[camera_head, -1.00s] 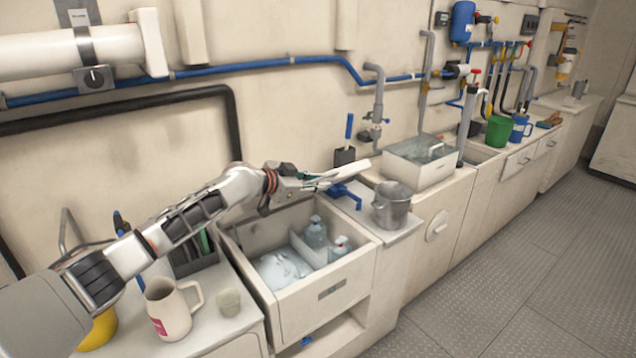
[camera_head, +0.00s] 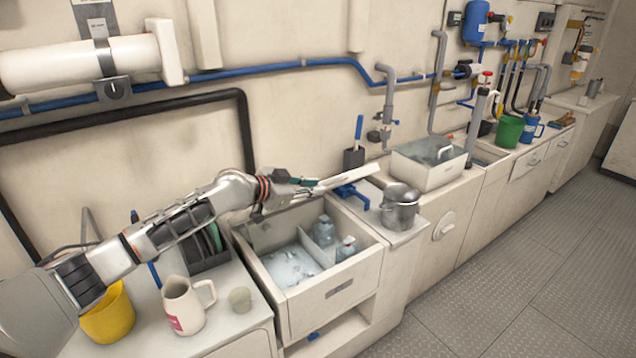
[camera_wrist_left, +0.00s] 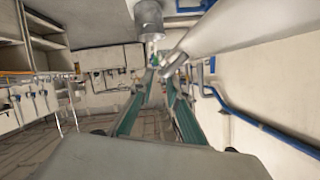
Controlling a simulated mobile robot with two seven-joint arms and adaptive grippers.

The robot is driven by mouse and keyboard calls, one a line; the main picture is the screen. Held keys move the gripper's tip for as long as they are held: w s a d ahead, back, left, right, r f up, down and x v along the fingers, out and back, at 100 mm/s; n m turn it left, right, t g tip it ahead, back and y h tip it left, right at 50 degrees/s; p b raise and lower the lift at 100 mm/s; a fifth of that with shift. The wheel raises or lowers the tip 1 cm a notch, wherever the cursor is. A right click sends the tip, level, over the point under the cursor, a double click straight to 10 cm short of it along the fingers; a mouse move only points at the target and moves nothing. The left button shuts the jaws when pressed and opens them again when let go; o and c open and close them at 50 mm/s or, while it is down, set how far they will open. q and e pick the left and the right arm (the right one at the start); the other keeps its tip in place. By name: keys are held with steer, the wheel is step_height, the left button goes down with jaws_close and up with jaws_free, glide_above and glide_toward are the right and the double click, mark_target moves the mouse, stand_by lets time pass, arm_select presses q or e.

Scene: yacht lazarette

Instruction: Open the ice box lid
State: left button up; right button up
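The ice box (camera_head: 333,292) is a cream bin in the counter. Its inside shows from above, with ice (camera_head: 290,265) and clear bottles (camera_head: 323,231). A narrow pale slab (camera_head: 350,178), seemingly the raised lid nearly edge-on, shows above the bin's back side. My left gripper (camera_head: 303,186) is at the slab's left end, above the bin's back edge. My right gripper is not in view.
A metal pot (camera_head: 400,208) stands right of the bin, near a blue-handled part (camera_head: 351,193). A wall pipe (camera_head: 300,64) runs behind. The floor (camera_head: 500,290) is clear.

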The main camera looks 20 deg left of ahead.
arm_select(q)
steer(key=shift+v, duration=1.7)
steer(key=shift+c, duration=0.3)
